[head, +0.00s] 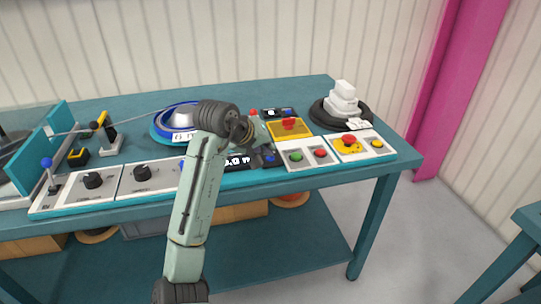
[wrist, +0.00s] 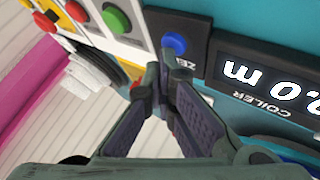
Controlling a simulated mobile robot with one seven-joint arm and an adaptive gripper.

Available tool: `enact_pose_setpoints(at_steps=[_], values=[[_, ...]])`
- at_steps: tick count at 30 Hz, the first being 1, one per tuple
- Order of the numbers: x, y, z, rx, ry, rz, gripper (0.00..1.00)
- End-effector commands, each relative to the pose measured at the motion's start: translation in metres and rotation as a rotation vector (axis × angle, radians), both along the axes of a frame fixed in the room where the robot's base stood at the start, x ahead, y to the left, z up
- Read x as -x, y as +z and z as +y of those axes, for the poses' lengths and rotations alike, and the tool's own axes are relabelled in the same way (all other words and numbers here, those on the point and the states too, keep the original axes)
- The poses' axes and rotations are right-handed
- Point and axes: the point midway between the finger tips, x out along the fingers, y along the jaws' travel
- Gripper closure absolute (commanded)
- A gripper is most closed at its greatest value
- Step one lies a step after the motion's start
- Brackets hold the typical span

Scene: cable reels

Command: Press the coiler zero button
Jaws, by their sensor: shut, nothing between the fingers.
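The coiler zero button (wrist: 174,44) is a round blue button on a dark panel, with a partly covered label starting "ZE" beside it. It shows small in the head view (head: 269,158). The coiler display (wrist: 275,84) next to it has lit white digits and the word COILER; it also shows in the head view (head: 238,160). My gripper (wrist: 160,70) is shut and empty. Its fingertips are close to the button and cover part of the label. Whether they touch the button cannot be told.
A green button (head: 296,157) and a red button (head: 320,153) sit on a white panel right of the zero button. A red mushroom button (head: 348,140) is farther right. Behind stand a yellow box (head: 300,131) and a blue reel (head: 163,130). Two black knobs (head: 142,173) are at the left.

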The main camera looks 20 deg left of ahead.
Motion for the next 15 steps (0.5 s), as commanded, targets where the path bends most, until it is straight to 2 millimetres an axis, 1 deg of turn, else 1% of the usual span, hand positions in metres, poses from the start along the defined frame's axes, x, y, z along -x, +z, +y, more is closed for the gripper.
enact_pose_setpoints(at_steps=[1,6,15], values=[[0.0,0.005,-0.001,0.001,-0.001,0.0,1.0],[0.0,0.014,-0.001,0.001,-0.002,0.001,1.0],[0.0,0.014,-0.001,0.0,-0.001,0.001,1.0]])
